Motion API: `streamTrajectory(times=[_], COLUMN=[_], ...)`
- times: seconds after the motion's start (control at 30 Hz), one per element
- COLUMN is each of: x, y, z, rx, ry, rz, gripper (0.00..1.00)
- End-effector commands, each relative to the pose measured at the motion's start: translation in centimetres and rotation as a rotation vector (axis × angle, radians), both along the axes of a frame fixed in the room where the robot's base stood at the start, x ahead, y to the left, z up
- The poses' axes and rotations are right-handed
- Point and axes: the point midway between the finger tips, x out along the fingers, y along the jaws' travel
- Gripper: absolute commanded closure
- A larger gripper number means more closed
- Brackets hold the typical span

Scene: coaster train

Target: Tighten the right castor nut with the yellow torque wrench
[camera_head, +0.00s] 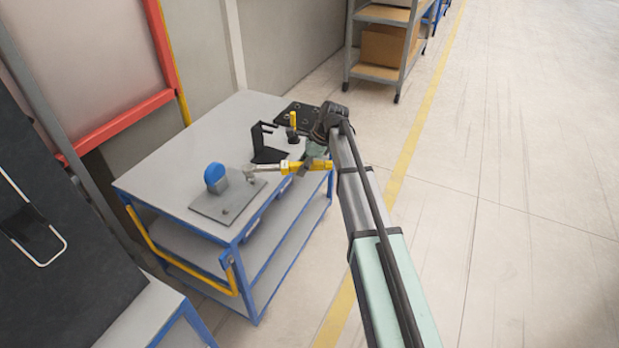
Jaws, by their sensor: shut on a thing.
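The yellow torque wrench (292,166) lies roughly level over the right side of the grey cart top. My gripper (316,157) is shut on its handle, at the right end. The wrench head (250,173) points left and is at the right edge of the castor fixture, a grey plate (215,207). A blue castor wheel (214,173) stands on the plate, left of the wrench head. A small stud or nut (225,211) shows near the plate's front edge. The right castor nut is not clearly visible; I cannot tell whether the wrench head sits on it.
A black holder (268,150) and an upright yellow-handled tool (293,122) stand behind the wrench. A dark plate with holes (290,111) lies at the cart's back right. The cart top's left part (165,170) is clear. A shelf (380,72) stands farther back.

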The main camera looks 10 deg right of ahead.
Motion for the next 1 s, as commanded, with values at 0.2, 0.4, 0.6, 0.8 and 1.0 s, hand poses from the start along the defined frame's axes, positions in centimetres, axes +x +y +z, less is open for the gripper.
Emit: streamTrajectory(times=[0.2, 0.4, 0.6, 0.8, 1.0], x=[1.8, 2.1, 2.1, 2.1, 2.0], y=[0.3, 0.3, 0.3, 0.3, 0.3], z=[0.3, 0.2, -0.6, -2.1, -3.9], rx=[0.007, 0.011, 0.012, 0.011, 0.011], ry=[-0.003, -0.003, -0.003, -0.002, -0.003], rz=[-0.171, -0.236, -0.239, -0.238, -0.238], gripper=[1.00, 1.00, 1.00, 1.00, 1.00])
